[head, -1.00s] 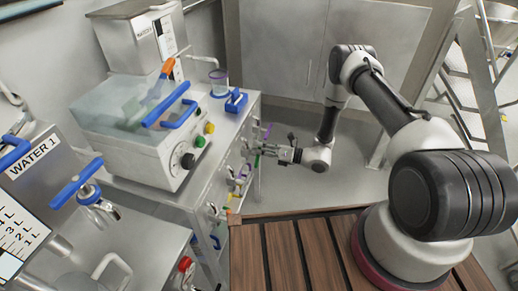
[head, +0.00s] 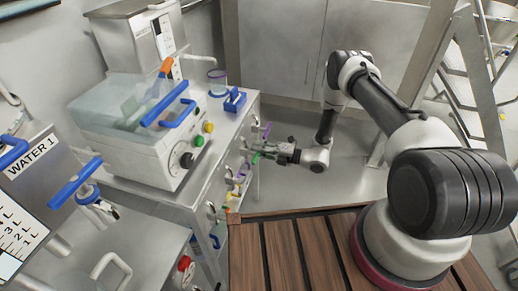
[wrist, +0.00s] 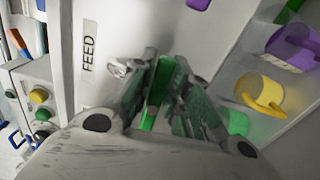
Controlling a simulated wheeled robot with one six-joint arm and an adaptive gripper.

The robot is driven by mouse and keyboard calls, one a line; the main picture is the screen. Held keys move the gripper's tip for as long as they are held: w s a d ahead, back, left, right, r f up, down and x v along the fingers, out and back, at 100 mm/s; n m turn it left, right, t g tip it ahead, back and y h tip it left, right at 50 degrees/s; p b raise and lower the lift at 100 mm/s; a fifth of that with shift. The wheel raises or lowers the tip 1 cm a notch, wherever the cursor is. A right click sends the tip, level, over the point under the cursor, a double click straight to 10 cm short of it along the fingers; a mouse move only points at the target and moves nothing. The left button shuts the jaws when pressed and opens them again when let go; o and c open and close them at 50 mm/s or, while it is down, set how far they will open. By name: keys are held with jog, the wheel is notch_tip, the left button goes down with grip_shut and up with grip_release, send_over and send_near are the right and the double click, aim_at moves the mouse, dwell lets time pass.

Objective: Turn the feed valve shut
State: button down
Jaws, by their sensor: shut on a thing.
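The feed valve has a green handle (wrist: 160,88) beside the label FEED (wrist: 89,50) on a pale panel in the wrist view. In the head view the green handle (head: 255,157) shows small on the front of the steel cabinet. My gripper (wrist: 166,97) is shut on the green handle, with one finger on each side of it. In the head view my gripper (head: 268,151) reaches the cabinet from the right. The fingers hide part of the handle and most of the valve body.
Coloured buttons (wrist: 40,105) are at the left. A white bath unit (head: 150,125) stands on the cabinet. Floor behind my gripper is clear.

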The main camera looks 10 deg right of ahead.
jog(key=shift+f+m, duration=0.15)
jog(key=shift+m, duration=0.25)
jog(key=c, duration=1.4)
grip_release()
jog(key=shift+d, duration=0.15)
jog(key=v, duration=1.1)
jog(key=shift+s+d, duration=0.2)
jog(key=shift+d, duration=0.15)
